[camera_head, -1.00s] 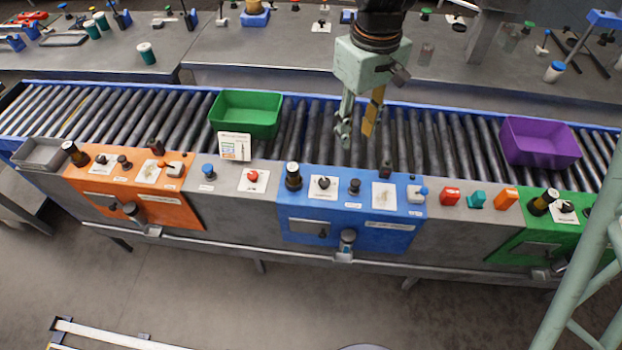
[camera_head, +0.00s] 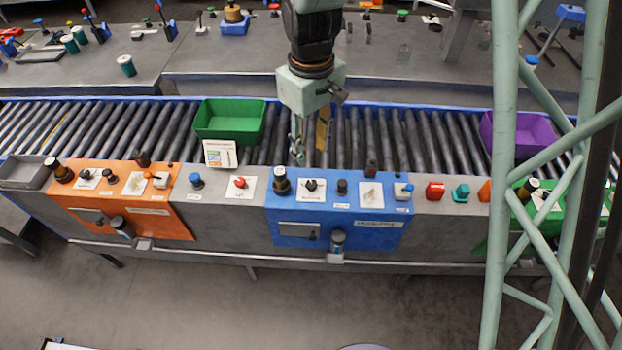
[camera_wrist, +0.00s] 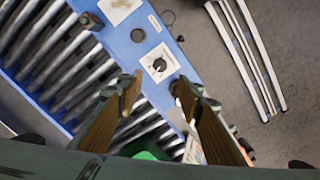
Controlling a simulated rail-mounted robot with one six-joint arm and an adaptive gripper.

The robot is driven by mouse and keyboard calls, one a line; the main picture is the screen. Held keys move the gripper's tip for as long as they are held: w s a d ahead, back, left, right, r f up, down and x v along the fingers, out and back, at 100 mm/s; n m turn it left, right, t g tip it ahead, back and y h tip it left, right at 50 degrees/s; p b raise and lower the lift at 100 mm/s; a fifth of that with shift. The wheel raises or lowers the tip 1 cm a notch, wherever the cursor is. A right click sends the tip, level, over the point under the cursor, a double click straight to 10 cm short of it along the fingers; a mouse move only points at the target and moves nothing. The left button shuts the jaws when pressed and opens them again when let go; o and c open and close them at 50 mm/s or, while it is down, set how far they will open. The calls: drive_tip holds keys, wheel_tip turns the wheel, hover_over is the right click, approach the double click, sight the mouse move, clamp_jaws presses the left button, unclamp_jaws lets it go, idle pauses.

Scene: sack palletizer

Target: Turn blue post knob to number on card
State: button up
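The blue post (camera_head: 350,236) is a blue panel on the near side of the conveyor. Its black knob (camera_head: 310,185) sits on a white dial plate; the knob also shows in the wrist view (camera_wrist: 160,65), just beyond my fingertips. A white card (camera_head: 220,154) with print and coloured patches stands against the green bin; its number is too small to read. My gripper (camera_head: 308,155) points down over the rollers, behind the knob and apart from it. In the wrist view, its two fingers (camera_wrist: 157,88) are spread wide with nothing between them.
Beside the knob on the blue post are a tall black post (camera_head: 281,182) and a small black knob (camera_head: 342,187). An orange post (camera_head: 125,205) lies left. The green bin (camera_head: 229,121) and purple bin (camera_head: 525,137) sit on the rollers.

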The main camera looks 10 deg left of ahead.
sight(311, 183)
drive_tip(key=shift+f+b, duration=1.05)
drive_tip(key=shift+f, duration=5.7)
drive_tip(key=shift+c, duration=0.5)
drive_tip(key=c, duration=0.8)
